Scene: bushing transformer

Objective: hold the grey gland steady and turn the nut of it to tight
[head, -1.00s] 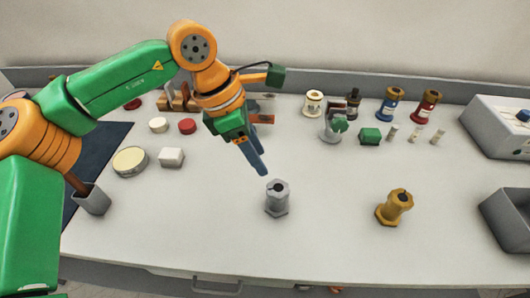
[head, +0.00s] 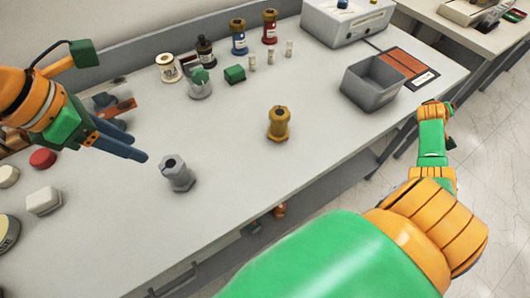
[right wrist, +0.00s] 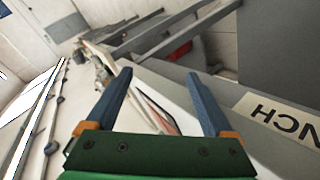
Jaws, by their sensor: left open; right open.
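The grey gland (head: 177,173), with a hex nut low on its body, stands upright on the worktable in the head view. My left gripper (head: 142,152) is open, its blue fingers pointing at the gland from the left and above, with a small gap in the picture. It holds nothing. My right gripper (right wrist: 158,76) is open and empty in the right wrist view, far from the gland. In the head view my right arm reaches out past the table's right front edge.
A brass gland (head: 279,124) stands right of the grey one. A grey bin (head: 372,82) sits near the right table edge. Bushings, a green block (head: 235,74) and a grey instrument box (head: 345,22) line the back. The table around the grey gland is clear.

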